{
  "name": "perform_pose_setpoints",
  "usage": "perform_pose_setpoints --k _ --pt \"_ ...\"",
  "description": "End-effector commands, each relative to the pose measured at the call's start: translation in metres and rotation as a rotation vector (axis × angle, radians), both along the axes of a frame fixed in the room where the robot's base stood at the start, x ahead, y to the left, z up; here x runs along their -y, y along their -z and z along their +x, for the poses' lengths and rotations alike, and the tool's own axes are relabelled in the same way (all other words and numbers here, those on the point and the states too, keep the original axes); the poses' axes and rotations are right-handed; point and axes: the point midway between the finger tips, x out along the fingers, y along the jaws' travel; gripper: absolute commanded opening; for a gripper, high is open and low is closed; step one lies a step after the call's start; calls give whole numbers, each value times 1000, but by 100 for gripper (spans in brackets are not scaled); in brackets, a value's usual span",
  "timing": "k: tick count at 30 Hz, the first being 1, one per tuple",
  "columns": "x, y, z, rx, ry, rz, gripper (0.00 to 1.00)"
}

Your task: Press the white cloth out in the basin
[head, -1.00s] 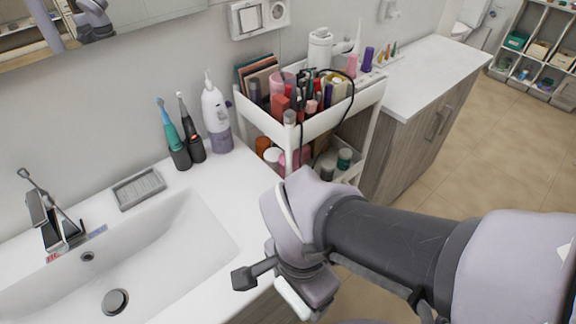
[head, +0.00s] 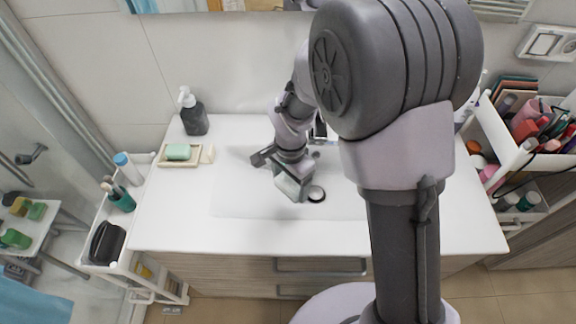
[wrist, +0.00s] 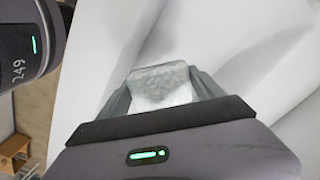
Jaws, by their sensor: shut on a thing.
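My gripper (head: 293,186) is over the basin, just left of the drain. In the wrist view my gripper (wrist: 162,92) is shut on the white cloth (wrist: 160,85), which shows as a bunched, greyish-white patch between the fingers. White basin surface fills much of the wrist view behind it. I cannot tell whether the cloth touches the basin. My arm hides most of the faucet.
A dark soap dispenser (head: 194,112) and a dish with green soap (head: 178,152) stand at the left of the counter. A white cart (head: 110,222) is at the left, and another cart with cosmetics (head: 500,138) is at the right. The front left counter is clear.

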Motion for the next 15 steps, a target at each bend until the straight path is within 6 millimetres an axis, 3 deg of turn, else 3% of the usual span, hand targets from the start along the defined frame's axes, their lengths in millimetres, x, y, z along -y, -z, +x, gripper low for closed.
perform_pose_setpoints --k 15 --pt "0 81 1 -1 -2 -1 44"
